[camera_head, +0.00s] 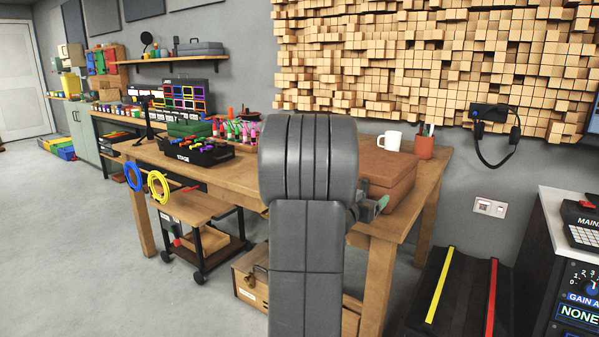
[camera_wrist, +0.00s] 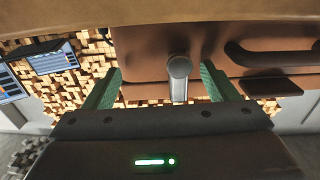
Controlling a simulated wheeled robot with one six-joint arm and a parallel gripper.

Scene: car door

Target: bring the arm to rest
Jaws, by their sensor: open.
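My arm (camera_head: 303,220) stands upright in the middle of the head view, with its far side hidden. Part of my gripper (camera_head: 375,207) shows just right of the arm, with a green fingertip beside the brown box-like panel (camera_head: 388,170) on the workbench. In the wrist view my gripper (camera_wrist: 164,73) has two green fingers spread wide apart. A grey metal handle (camera_wrist: 179,68) on a brown panel (camera_wrist: 140,45) shows between the fingers, apart from both. I cannot tell how far off it is.
The wooden workbench (camera_head: 240,175) carries a black stage box (camera_head: 198,152), a white mug (camera_head: 390,141) and a terracotta pot (camera_head: 424,147). A dark case with yellow and red stripes (camera_head: 462,290) stands right of it. A dark grab handle (camera_wrist: 270,55) sits right on the panel. Floor at left is clear.

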